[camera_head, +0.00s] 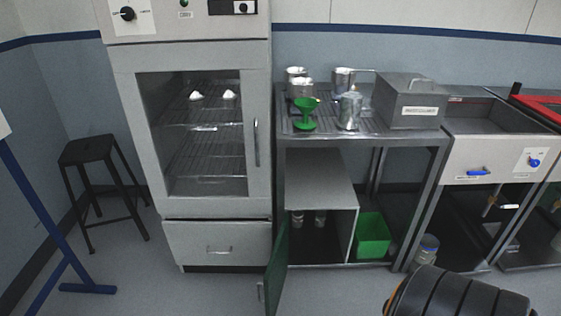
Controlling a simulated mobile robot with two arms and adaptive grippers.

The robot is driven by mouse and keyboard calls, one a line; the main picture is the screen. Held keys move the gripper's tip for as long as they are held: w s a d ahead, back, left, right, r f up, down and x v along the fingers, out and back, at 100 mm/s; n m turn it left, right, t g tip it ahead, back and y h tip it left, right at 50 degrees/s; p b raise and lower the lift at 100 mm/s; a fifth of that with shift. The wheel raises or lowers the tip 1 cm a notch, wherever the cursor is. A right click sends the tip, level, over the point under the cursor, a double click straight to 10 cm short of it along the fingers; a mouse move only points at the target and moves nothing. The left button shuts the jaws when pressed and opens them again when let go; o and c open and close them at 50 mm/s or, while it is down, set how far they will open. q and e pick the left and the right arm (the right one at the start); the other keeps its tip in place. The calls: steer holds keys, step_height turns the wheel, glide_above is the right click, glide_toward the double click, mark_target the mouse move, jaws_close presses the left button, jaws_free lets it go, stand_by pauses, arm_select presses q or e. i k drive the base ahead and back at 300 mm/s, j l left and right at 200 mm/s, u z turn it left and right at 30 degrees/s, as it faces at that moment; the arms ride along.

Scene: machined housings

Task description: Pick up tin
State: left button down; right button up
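Several small metal vessels stand on the steel bench top right of the oven. A grey metal can (349,112) with a narrowed top stands near the front edge, beside a green funnel (305,115). Behind it is a metal pot (343,81) with a handle. Two more metal cups, a rear one (296,73) and a nearer one (301,90), stand at the back left. I cannot tell which of these is the tin. Neither gripper shows. A dark rounded part of my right arm appears at the bottom right, with nothing held in view.
A grey lidded box (409,103) fills the bench's right end. Below, an open green door (277,262) sticks out, and a green bin (373,236) sits on the lower shelf. The glass-fronted oven (137,140) stands left. A black stool (87,151) is further left.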

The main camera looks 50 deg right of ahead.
mark_target(351, 102)
steer(key=i+z, duration=0.1)
steer(key=z, duration=0.35)
steer(key=j+z, duration=0.15)
steer(key=z, duration=0.3)
steer(key=i+j+z, duration=0.1)
steer(key=z, duration=0.4)
steer(key=j+z, duration=0.15)
steer(key=z, duration=0.3)
steer(key=j+z, duration=0.35)
steer(key=j, duration=0.35)
steer(key=j+z, duration=0.3)
steer(key=j, duration=0.45)
steer(key=i+j+z, duration=0.15)
steer(key=j, duration=0.15)
steer(key=i+j+z, duration=0.1)
steer(key=j, duration=0.25)
steer(key=i+j+z, duration=0.15)
steer(key=j, duration=0.15)
steer(key=j+z, duration=0.1)
steer(key=j, duration=0.25)
steer(key=i+l+u, duration=0.1)
steer(key=l+u, duration=0.2)
steer(key=l, duration=0.55)
steer(key=l+u, duration=0.3)
steer(key=l, duration=0.6)
